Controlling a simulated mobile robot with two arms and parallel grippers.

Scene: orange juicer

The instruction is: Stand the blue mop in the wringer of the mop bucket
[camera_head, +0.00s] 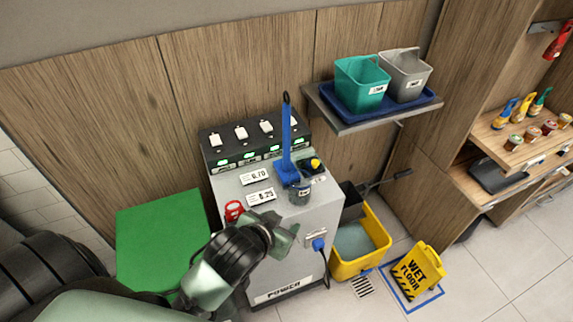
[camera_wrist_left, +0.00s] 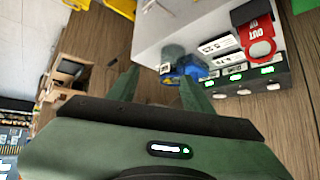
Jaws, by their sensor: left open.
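The blue mop (camera_head: 287,140) stands upright on top of the grey power cabinet, its head down and its black-tipped handle up. Its blue lower part also shows in the left wrist view (camera_wrist_left: 187,69). The yellow mop bucket (camera_head: 375,262) stands on the floor right of the cabinet. Its dark wringer (camera_head: 352,200) has a lever reaching up to the right, and the cabinet partly hides this side. My left gripper (camera_head: 284,226) is open and empty in front of the cabinet, apart from the mop; its fingers also show in the left wrist view (camera_wrist_left: 160,72). My right gripper is out of view.
A grey container (camera_head: 300,192) stands on the cabinet (camera_head: 322,215) close in front of the mop. A shelf with two buckets overhangs at right. A wet-floor sign (camera_head: 420,272) stands right of the mop bucket.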

